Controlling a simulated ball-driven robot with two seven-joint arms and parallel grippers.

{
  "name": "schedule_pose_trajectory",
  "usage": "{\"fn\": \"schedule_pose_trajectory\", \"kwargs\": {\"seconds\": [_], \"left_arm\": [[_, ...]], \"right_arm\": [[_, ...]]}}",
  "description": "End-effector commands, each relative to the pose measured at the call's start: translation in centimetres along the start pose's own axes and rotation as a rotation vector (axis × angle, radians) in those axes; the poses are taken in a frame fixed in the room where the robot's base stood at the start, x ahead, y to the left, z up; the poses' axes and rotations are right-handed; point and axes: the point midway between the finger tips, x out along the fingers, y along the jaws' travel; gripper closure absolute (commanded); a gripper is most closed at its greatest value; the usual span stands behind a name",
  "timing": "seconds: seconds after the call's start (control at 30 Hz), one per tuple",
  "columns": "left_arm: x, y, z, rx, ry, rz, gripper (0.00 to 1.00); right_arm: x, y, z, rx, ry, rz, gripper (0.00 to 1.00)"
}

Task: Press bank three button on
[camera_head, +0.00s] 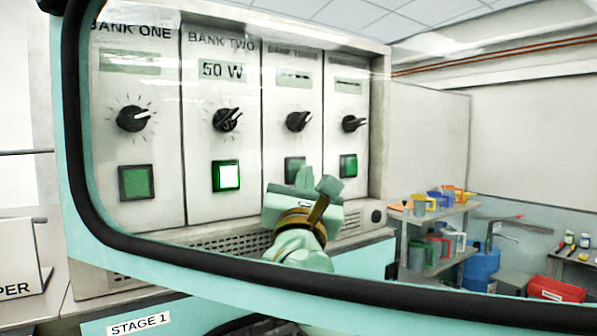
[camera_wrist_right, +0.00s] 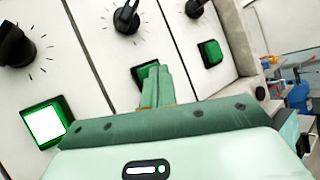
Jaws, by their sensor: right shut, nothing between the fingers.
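The bank three button (camera_head: 291,165) is a dark green square on the third panel, below a black knob (camera_head: 298,121). It is unlit, and its panel's display (camera_head: 293,80) shows no readable figure. My right gripper (camera_head: 304,178) is shut and empty in front of this button, covering its lower right part. In the right wrist view the closed fingertips (camera_wrist_right: 157,76) overlap the bank three button (camera_wrist_right: 143,72); I cannot tell whether they touch it. My left gripper is not in view.
The bank two button (camera_head: 226,176) is lit white-green, under a "50 W" display (camera_head: 222,70). The bank one button (camera_head: 136,182) and the fourth panel's button (camera_head: 348,166) are unlit green. A shelf (camera_head: 440,213) with coloured jugs stands at the right.

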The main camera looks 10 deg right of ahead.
Motion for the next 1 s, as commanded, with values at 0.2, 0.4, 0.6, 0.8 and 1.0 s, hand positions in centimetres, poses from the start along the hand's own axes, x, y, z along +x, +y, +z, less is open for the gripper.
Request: {"fn": "schedule_pose_trajectory", "kwargs": {"seconds": [0.2, 0.4, 0.6, 0.8, 1.0], "left_arm": [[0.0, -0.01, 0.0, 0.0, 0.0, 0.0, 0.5], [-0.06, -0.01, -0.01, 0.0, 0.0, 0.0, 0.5], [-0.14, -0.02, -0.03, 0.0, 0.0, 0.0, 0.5], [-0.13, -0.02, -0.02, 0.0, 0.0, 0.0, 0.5], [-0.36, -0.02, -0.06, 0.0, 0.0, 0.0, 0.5]], "right_arm": [[0.0, 0.0, -0.01, 0.0, 0.0, 0.0, 1.0], [0.23, 0.17, -0.14, 0.0, 0.001, 0.0, 1.0], [0.66, 0.51, -0.43, 0.001, 0.001, 0.0, 1.0], [0.67, 0.49, -0.4, 0.0, 0.0, 0.0, 1.0], [0.35, 0.26, -0.27, 0.0, 0.001, 0.001, 1.0]]}}
